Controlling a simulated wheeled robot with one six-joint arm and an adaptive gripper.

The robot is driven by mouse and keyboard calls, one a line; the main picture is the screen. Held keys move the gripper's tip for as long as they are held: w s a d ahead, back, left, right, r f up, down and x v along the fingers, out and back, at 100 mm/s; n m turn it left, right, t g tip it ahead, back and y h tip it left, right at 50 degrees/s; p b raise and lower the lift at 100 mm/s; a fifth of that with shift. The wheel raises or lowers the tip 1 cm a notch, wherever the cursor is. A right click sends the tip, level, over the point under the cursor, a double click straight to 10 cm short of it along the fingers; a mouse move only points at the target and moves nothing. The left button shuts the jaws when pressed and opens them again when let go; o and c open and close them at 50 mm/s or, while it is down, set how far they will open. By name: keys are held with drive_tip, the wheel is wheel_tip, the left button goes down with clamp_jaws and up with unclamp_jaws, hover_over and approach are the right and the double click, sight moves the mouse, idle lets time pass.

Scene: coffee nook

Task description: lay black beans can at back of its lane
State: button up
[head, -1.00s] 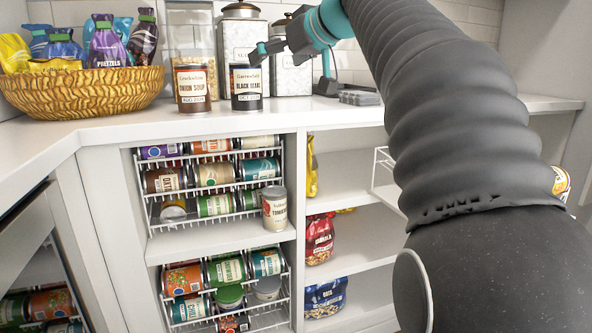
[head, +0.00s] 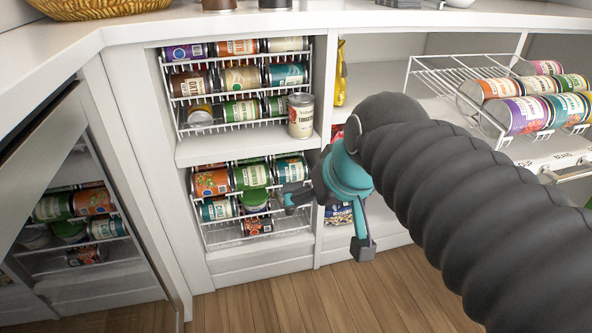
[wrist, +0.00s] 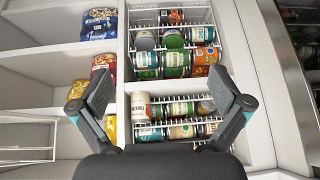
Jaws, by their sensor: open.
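The black beans can (head: 275,4) stands on the counter, cut off by the top edge of the head view; only its dark base shows. My gripper (head: 326,220) is open and empty, well below the can, in front of the lower shelves. In the wrist view my gripper (wrist: 161,88) has its fingers spread wide with nothing between them. A pulled-out wire rack (head: 437,73) at the right holds several lying cans at its front. Labels on its front edge seem to read soup and beans (head: 563,161). Its left part looks bare.
An upper can rack (head: 177,117) and a lower can rack (head: 208,240) stand in the left cabinet. The floor is clear.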

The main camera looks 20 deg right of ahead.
drive_tip(key=s+f+g, duration=0.1)
drive_tip(key=s+f, duration=0.4)
drive_tip(key=f, duration=0.2)
drive_tip(key=shift+s+d+f+h, duration=0.2)
drive_tip(key=shift+d+h, duration=0.1)
drive_tip(key=shift+h, duration=0.1)
